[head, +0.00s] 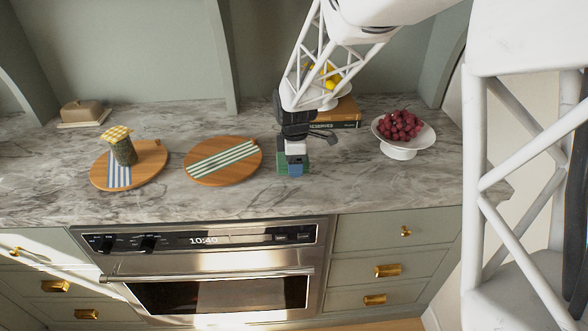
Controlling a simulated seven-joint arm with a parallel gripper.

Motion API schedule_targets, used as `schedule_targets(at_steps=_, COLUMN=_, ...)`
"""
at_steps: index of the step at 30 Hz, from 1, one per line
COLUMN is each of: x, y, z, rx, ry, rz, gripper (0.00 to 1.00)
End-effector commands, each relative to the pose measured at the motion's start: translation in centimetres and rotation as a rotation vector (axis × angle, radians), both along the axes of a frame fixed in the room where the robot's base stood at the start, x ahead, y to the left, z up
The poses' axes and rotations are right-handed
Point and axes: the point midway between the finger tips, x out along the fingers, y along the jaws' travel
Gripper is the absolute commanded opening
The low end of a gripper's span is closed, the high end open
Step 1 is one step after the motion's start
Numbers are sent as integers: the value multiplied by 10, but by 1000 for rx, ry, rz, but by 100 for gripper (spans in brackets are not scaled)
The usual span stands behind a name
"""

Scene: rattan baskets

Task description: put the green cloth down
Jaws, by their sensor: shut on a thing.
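My gripper (294,165) is low over the marble counter, to the right of the right-hand round board. It is shut on a small dark green piece (281,168), which I take to be the green cloth. The piece shows on both sides of the fingers, with a blue patch in front. At this size I cannot tell whether it touches the counter. A separate green-and-white striped cloth (223,158) lies flat across the right-hand wooden board (202,178).
A left-hand board (149,176) holds a blue-striped cloth (119,175) and a cloth-topped jar (124,153). A butter dish (82,112) sits behind. A grape bowl (398,150) and books (348,116) stand right and behind. The marble counter (340,185) is bare near its front edge.

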Motion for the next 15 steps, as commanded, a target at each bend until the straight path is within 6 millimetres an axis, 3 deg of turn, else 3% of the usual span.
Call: schedule_targets(at_steps=15, x=3, y=1, z=-5, rx=0, ry=0, rz=0, gripper=42)
